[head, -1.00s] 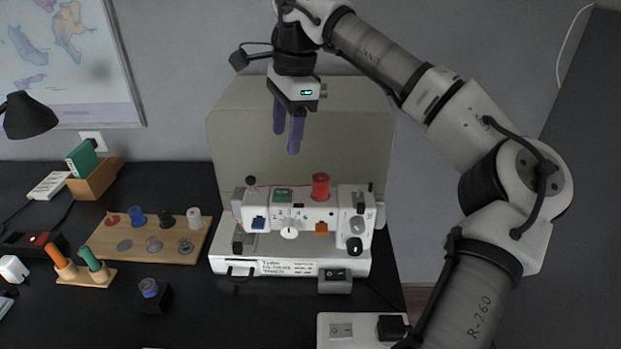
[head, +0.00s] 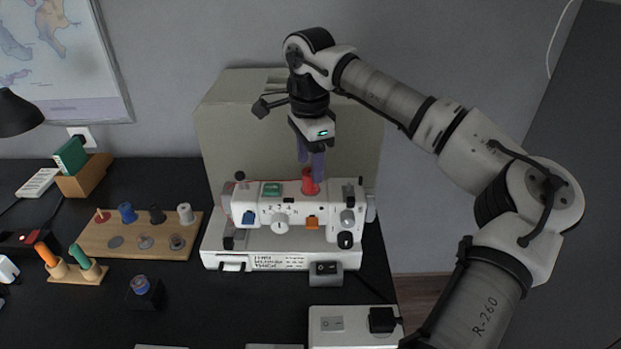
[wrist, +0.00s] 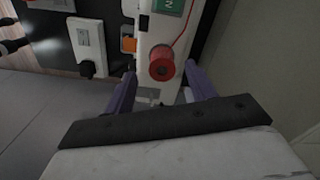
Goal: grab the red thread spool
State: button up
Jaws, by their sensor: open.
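The red thread spool (head: 310,184) stands upright on top of the white sewing machine (head: 262,206), towards its right end. In the wrist view the spool (wrist: 162,66) is seen from above, with a red thread running off it. My gripper (head: 311,170) has purple fingers and points down at the spool from above. Its fingers are apart, and in the head view they partly overlap the top of the spool. In the wrist view the gripper's fingers (wrist: 158,82) lie to either side of the spool's near side. I cannot tell whether they touch it.
A beige case (head: 225,120) stands close behind the machine. A wooden board (head: 125,245) with pegs and several spools lies to the left. A switch box (head: 340,335) with a black plug is at the front right. Black table shows at the front left.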

notch_tip(320, 180, down, 4)
jog(key=shift+w+d+r+p, duration=0.1)
jog(key=shift+w+p, duration=0.05)
jog(key=shift+p, duration=0.25)
jog(key=c, duration=1.1)
jog(key=shift+o, duration=0.2)
jog(key=shift+r, duration=0.2)
